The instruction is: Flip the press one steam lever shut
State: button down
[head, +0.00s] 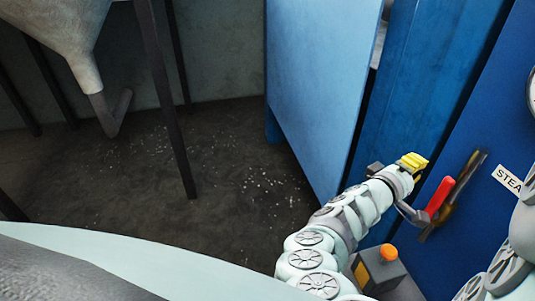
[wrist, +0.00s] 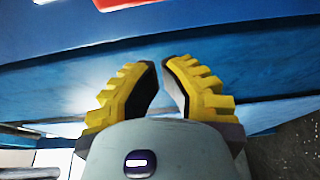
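The steam lever has a red handle (head: 439,196) and shows at the right of the head view, on the dark blue press panel (head: 480,225). The handle slants up to the right, beside a dark brassy pipe (head: 457,190). A white label (head: 507,179) reading "STEA", cut off by my arm, is right of it. My gripper (head: 412,163), with yellow fingers, is up and left of the handle and apart from it. In the wrist view, the fingers (wrist: 162,75) stand a little apart with nothing between them. A red and white patch is cut off at the top there; I cannot tell what it is.
A light blue panel (head: 318,85) stands left of the press. Farther left are a grey hopper (head: 65,35) and dark legs (head: 165,100) on a speckled floor (head: 235,190). A gauge edge (head: 532,92) shows at the far right.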

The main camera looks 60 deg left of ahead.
jog(key=shift+s+d+p, duration=0.2)
jog(key=shift+d+p, duration=1.1)
jog(key=shift+d, duration=0.6)
jog(key=shift+s+d+r+m, duration=0.1)
jog(key=shift+s+d+m, duration=0.05)
jog(key=shift+d+m, duration=0.25)
jog(key=d+m+b, duration=0.1)
jog(key=m, duration=0.1)
jog(key=s+d+m+t+b, duration=0.1)
jog(key=d+m+t+b, duration=0.1)
jog(key=d+m, duration=0.1)
jog(key=shift+s+f+m+h+b, duration=0.2)
jog(key=shift+m+h+b, duration=0.1)
jog(key=shift+b, duration=0.1)
jog(key=s+d+f+m+h+b, duration=0.1)
jog(key=d+f+m+h+b, duration=0.2)
jog(key=m+b, duration=0.2)
jog(key=s+d+f+m+h+b, duration=0.1)
jog(key=d+f+m+h+b, duration=0.2)
jog(key=m, duration=0.8)
jog(key=shift+s+d+h+b, duration=0.15)
jog(key=shift+h+b, duration=0.25)
jog(key=shift+b, duration=0.75)
